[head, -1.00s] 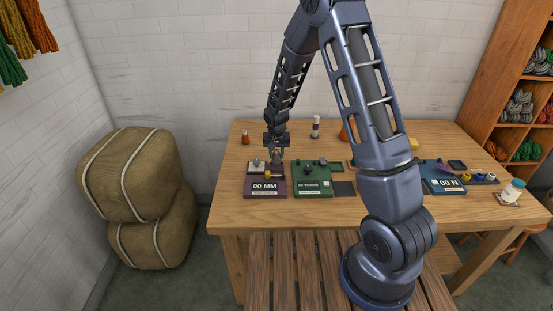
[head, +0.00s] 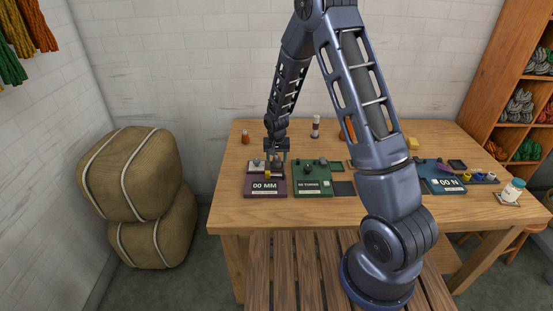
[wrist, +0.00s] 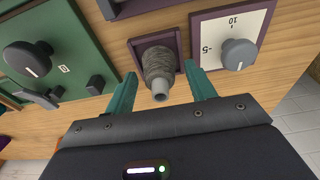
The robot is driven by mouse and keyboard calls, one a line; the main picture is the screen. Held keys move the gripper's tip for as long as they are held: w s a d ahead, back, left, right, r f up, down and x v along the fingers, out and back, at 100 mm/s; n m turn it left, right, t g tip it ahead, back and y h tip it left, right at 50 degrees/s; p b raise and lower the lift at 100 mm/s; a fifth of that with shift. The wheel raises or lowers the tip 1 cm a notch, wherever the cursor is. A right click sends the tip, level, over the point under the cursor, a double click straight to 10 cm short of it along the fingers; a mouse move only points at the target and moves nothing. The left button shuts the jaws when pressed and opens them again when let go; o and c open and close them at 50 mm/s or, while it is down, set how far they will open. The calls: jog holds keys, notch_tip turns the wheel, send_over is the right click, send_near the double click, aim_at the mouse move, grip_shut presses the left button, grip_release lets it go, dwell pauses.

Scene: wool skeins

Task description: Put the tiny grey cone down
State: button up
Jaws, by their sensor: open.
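The tiny grey cone (wrist: 158,66) shows in the wrist view, its light tip pointing toward the camera. It appears to stand on a dark square pad with a purple rim (wrist: 137,45). My gripper (wrist: 163,76) is open, with one teal finger on each side of the cone and visible gaps between. In the head view my gripper (head: 276,157) is over the back right of the purple "00 MM" station (head: 276,193); the cone is too small there to make out surely.
A white dial plate with a grey knob (wrist: 239,53) sits beside the pad. The green station (head: 313,191) with its knob is close on the other side. The table's front left is bare.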

aim_at(277, 164)
notch_tip(277, 164, up, 12)
jog(key=s, duration=0.1)
jog(key=shift+s+r, duration=0.15)
jog(key=shift+s, duration=0.25)
jog(key=s+d+r+t, duration=0.1)
jog(key=s+d+r, duration=0.4)
jog(key=d+r, duration=0.35)
jog(key=s+d+r, duration=0.5)
jog(key=d+r, duration=0.3)
jog(key=r, duration=0.2)
jog(key=s+d+r, duration=0.2)
jog(key=s+d, duration=0.1)
jog(key=s, duration=0.3)
jog(key=s+d+r+t, duration=0.1)
jog(key=s+d+r, duration=0.2)
jog(key=s, duration=0.4)
jog(key=s+d+r, duration=0.2)
jog(key=s+d, duration=0.2)
jog(key=s, duration=0.3)
jog(key=shift+s+d+r+t, duration=0.15)
jog(key=shift+d+r+t, duration=0.15)
jog(key=shift+t, duration=0.1)
